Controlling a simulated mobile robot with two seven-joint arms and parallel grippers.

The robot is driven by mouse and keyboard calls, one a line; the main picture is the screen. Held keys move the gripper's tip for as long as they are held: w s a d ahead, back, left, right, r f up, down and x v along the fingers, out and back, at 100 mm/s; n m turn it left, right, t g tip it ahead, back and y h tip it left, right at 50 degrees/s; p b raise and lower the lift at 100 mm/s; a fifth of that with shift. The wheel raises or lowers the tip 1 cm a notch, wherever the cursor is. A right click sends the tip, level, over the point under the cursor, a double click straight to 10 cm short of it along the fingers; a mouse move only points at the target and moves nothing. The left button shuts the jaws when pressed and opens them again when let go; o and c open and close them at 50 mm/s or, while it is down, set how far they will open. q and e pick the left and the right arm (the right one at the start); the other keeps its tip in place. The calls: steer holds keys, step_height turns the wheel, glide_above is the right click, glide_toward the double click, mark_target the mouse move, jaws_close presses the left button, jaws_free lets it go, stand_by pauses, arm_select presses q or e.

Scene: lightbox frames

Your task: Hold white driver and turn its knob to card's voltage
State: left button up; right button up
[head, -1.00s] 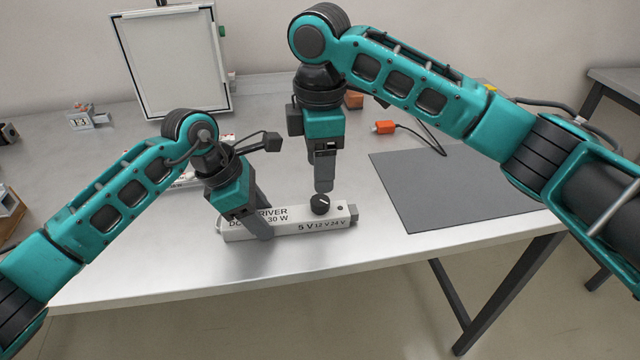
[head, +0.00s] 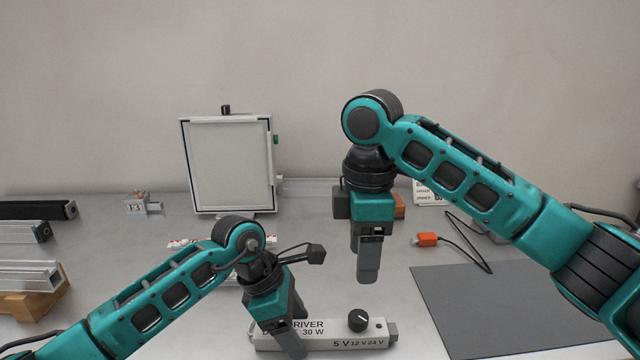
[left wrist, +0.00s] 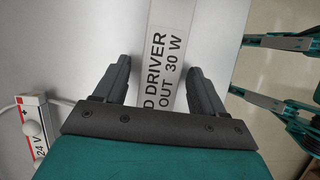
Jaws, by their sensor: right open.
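The white driver (head: 320,341) lies on the table at the bottom of the head view, printed "5 V 12 V 24 V". Its black knob (head: 358,320) is on top; its pointer setting is too small to read. My left gripper (head: 297,345) is down at the driver's left part. In the left wrist view its fingers (left wrist: 160,75) straddle the driver (left wrist: 166,45) with gaps visible on both sides. My right gripper (head: 367,272) is open and empty above the knob, clear of it. A white card (head: 427,194) stands behind my right arm, partly hidden, its voltage unreadable.
A framed panel (head: 230,165) stands at the back. A grey mat (head: 520,300) lies right, with an orange plug (head: 426,239) and cable behind it. Metal profiles (head: 25,275) lie at far left. A red-white part marked "24 V" (left wrist: 37,130) shows in the left wrist view.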

arm_select(q)
steer(key=shift+o, duration=0.5)
steer(key=shift+r, duration=0.1)
